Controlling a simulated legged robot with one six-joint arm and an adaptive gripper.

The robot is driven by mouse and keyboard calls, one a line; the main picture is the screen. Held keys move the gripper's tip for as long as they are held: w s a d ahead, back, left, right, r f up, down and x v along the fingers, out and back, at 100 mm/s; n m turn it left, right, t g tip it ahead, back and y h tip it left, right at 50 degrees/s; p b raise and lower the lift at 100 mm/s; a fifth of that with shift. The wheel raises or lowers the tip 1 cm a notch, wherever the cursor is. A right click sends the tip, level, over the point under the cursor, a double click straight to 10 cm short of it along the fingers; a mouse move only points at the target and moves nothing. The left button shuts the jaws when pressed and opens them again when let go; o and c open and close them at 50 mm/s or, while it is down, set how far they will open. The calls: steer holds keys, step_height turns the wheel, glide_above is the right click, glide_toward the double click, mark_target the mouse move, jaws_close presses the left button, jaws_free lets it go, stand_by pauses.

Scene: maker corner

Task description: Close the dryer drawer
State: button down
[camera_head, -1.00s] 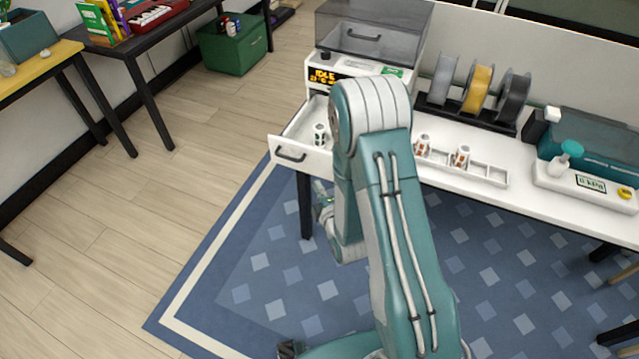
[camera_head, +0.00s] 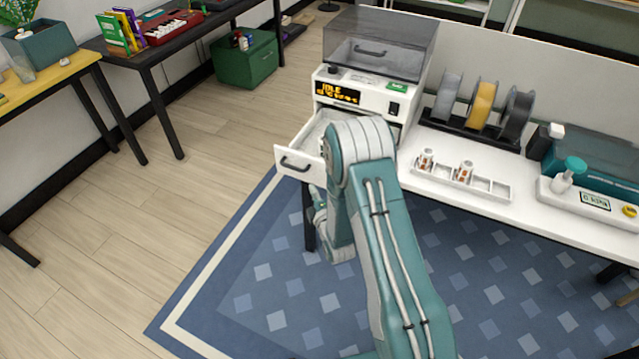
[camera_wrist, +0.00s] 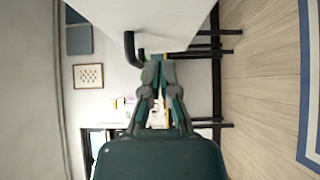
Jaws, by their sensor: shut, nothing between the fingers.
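The dryer (camera_head: 362,95) is a white unit with a smoky clear lid and an orange display reading IDLE, on the white bench. Its white drawer (camera_head: 297,160) is pulled out toward the left front, with a dark bar handle (camera_head: 297,163) on its face. My arm covers the drawer's right part. In the wrist view, the drawer front (camera_wrist: 165,20) and the dark handle (camera_wrist: 131,45) are close beyond my fingertips. My gripper (camera_wrist: 158,62) is shut and empty near the handle; I cannot tell whether it touches. In the head view, my gripper is mostly hidden behind my arm below the drawer.
A white tray (camera_head: 483,192) with two small printed cylinders lies on the bench right of my arm. Filament spools (camera_head: 481,105) and a scale with a teal-capped bottle (camera_head: 567,175) stand farther right. Open wooden floor lies left of the blue rug (camera_head: 240,290).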

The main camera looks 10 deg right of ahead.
mark_target(316, 176)
steer(key=shift+w+d, duration=1.1)
steer(key=shift+w, duration=0.2)
